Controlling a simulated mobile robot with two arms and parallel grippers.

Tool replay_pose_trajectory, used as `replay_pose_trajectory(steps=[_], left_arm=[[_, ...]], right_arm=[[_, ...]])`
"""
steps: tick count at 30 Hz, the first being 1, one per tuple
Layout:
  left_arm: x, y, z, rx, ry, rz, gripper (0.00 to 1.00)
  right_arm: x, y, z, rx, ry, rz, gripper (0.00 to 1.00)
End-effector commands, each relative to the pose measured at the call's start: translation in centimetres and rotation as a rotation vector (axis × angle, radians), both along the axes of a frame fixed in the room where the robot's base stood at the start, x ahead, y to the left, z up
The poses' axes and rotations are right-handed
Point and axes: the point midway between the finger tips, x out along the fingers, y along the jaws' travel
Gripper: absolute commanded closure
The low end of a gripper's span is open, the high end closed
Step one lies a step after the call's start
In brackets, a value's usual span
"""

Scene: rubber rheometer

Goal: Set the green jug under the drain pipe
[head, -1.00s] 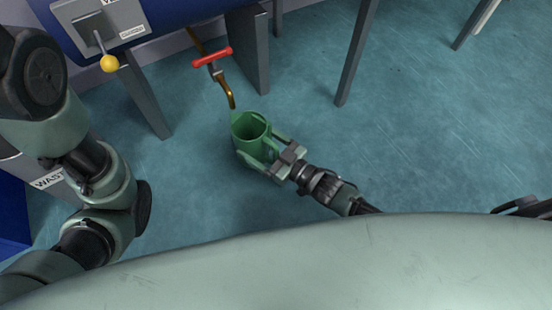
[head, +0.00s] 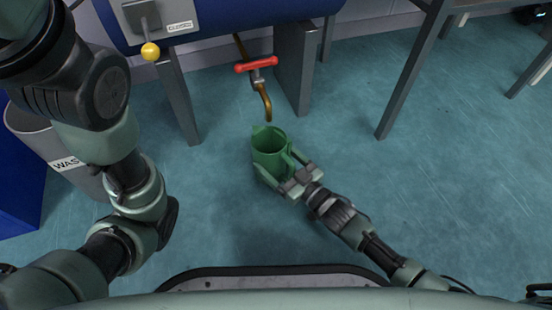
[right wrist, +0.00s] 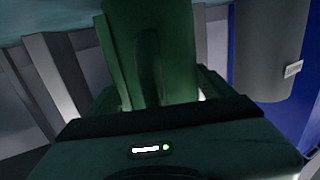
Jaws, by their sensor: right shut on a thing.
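The green jug (head: 268,158) is upright and open at the top in the head view. My right gripper (head: 283,176) is shut on it from its near right side, with a finger along each side. The jug also fills the middle of the right wrist view (right wrist: 125,60). The brown drain pipe (head: 266,103) bends down from under the blue machine, with a red handle (head: 256,65) across it. Its mouth shows just beyond the jug's rim in the picture. I cannot tell whether the jug touches the floor. My left arm is at the left; its gripper is out of view.
The blue machine (head: 240,12) stands on grey legs (head: 294,70) either side of the pipe. A lever with a yellow knob (head: 150,51) hangs at its front. A grey waste bin (head: 35,128) stands at the left. The blue floor (head: 400,200) right of the jug is clear.

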Motion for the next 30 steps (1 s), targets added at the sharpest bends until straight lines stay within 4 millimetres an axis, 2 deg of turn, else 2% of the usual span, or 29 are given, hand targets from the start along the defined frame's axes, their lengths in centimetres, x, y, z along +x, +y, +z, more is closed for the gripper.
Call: replay_pose_trajectory(steps=[1,7,8,9,10,20,23,30], left_arm=[[0.0,0.0,0.2,0.0,0.0,0.0,1.0],[0.0,0.0,0.1,0.0,0.0,0.0,1.0],[0.0,0.0,0.0,0.0,0.0,0.0,1.0],[0.0,0.0,0.1,0.0,0.0,0.001,1.0],[0.0,0.0,0.1,0.0,0.0,0.001,1.0],[0.0,0.0,0.5,0.0,0.0,0.001,1.0],[0.0,0.0,1.6,0.0,0.0,0.001,1.0],[0.0,0.0,4.7,0.0,-0.001,0.001,1.0]], right_arm=[[0.2,0.1,0.8,0.01,-0.013,0.002,0.9],[0.2,0.1,0.6,0.01,-0.013,0.002,0.9],[0.0,0.0,-0.1,0.0,0.0,0.0,0.14],[0.0,0.0,-0.1,0.0,0.0,0.0,0.03],[0.0,0.0,-0.1,0.0,0.0,0.0,0.0],[-0.3,-0.2,0.2,-0.001,0.002,0.0,0.0],[-1.3,-1.1,0.4,-0.001,0.004,-0.001,0.0],[-5.2,-4.5,0.6,-0.004,0.006,-0.001,0.0]])
